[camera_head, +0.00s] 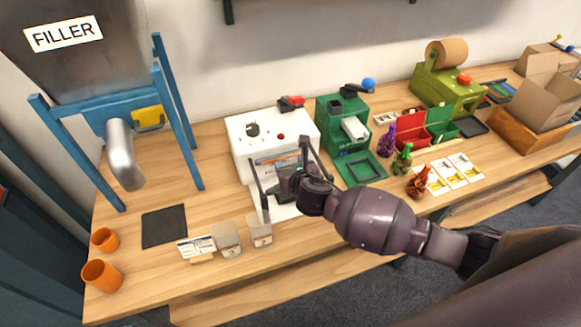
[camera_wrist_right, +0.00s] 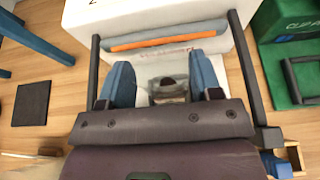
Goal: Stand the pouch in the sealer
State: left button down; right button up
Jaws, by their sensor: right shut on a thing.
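The sealer (camera_head: 262,137) is a white machine with a dark knob and a red button on its body, and an orange strip across its front. The strip also shows in the wrist view (camera_wrist_right: 150,41), inside a dark frame with upright bars. My right gripper (camera_head: 286,178) is in front of the sealer, between these bars. In the wrist view its blue fingers (camera_wrist_right: 163,82) are shut on a small clear pouch (camera_wrist_right: 168,90) with dark contents, in front of the strip. Whether the pouch touches the sealer I cannot tell. My left gripper is out of view.
Two filled pouches (camera_head: 228,239) stand at the front edge beside a label card (camera_head: 196,246). A dark mat (camera_head: 164,227) and orange cups (camera_head: 102,275) are at left. A green machine (camera_head: 342,127) stands close on the right.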

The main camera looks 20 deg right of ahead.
jog(key=shift+f, duration=0.55)
